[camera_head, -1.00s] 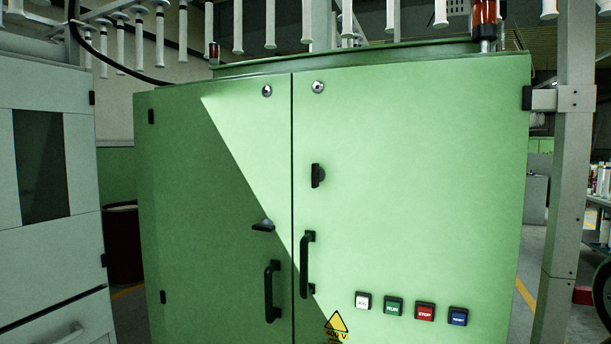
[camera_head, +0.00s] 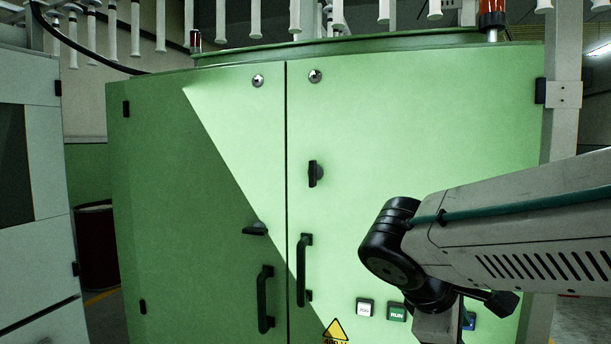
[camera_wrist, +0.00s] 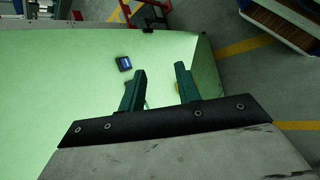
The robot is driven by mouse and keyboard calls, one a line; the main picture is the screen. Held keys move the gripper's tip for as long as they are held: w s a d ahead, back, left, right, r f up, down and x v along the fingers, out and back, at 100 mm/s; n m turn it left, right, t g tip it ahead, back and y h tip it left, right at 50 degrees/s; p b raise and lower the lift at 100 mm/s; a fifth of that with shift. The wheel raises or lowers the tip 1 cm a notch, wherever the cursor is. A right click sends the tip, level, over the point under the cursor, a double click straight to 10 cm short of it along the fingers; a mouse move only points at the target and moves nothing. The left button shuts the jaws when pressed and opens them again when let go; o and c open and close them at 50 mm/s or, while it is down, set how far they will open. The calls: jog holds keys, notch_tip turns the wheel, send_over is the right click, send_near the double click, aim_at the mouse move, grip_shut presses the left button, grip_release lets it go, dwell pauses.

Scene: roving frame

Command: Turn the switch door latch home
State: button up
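A green cabinet (camera_head: 420,130) has two doors, both closed. One small black latch (camera_head: 316,174) on the right door stands upright. Another black latch (camera_head: 255,229) on the left door lies roughly level, in the shaded part. I cannot tell which one is the switch door latch. My gripper (camera_wrist: 160,68) shows in the wrist view with its two green fingers apart and nothing between them. It is near the blue button (camera_wrist: 124,63), away from both latches. In the head view the gripper's fingers are not visible; my arm reaches in from the right.
Black pull handles (camera_head: 304,270) and (camera_head: 265,300) flank the door seam. White and green buttons (camera_head: 396,312) sit low on the right door, others hidden by my arm. A grey cabinet (camera_head: 45,180) stands left. A post (camera_head: 563,100) stands right.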

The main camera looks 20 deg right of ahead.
jog(key=w+r+n+t+h, duration=0.3)
jog(key=w+r+n+h, duration=0.25)
jog(key=w, duration=0.35)
jog(key=n+t, duration=1.4)
jog(key=n, duration=0.2)
send_near(311, 174)
jog(key=w+d, duration=0.1)
jog(key=w, duration=0.1)
jog(key=x, duration=0.7)
jog(key=shift+s+d+r, duration=0.15)
jog(key=shift+r, duration=0.3)
jog(key=shift+w+d+r, duration=0.1)
jog(key=shift+w+d, duration=0.05)
jog(key=shift+w, duration=0.05)
grip_shut()
